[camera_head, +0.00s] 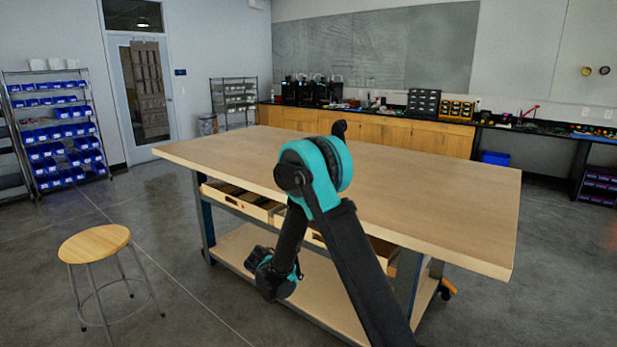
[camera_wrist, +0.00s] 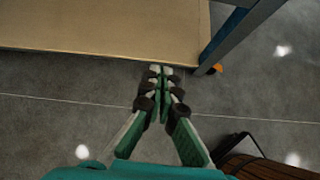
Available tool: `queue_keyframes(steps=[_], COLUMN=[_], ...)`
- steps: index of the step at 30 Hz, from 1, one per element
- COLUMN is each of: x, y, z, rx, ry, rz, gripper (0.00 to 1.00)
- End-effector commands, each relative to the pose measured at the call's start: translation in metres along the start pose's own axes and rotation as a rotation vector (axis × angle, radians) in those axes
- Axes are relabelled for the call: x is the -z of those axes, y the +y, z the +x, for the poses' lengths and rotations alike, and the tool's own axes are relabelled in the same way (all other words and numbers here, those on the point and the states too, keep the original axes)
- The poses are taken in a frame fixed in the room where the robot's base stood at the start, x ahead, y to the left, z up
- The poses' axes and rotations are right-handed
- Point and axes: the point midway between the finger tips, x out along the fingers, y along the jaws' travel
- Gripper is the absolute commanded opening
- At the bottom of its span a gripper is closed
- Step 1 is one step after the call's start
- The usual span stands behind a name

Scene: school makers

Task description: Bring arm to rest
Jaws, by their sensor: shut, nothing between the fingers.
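My gripper (camera_wrist: 160,72) shows in the wrist view with its two fingers together and nothing between them. It points down over the grey floor, with its tips by the edge of the workbench's lower shelf (camera_wrist: 100,25). I cannot tell whether the tips touch the shelf. In the head view my black and teal arm is bent, with its elbow raised in front of the workbench top (camera_head: 420,190). The forearm hangs down in front of the bench's drawers. The fingers are not clear in that view.
The workbench has partly open drawers (camera_head: 240,200) and a leg (camera_wrist: 240,30) beside the gripper in the wrist view. A round wooden stool (camera_head: 94,243) stands at left on open floor. A rack of blue bins (camera_head: 60,130) and a back counter (camera_head: 400,130) are farther off.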

Motion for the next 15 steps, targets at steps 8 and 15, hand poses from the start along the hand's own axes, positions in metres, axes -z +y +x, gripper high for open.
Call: queue_keyframes(steps=[8, 15], x=[-0.025, -0.055], y=[-0.029, -0.074], z=[-0.006, -0.018], rx=[0.020, 0.055], ry=[0.051, 0.121], rz=[0.169, 0.425], gripper=[0.00, 0.00])
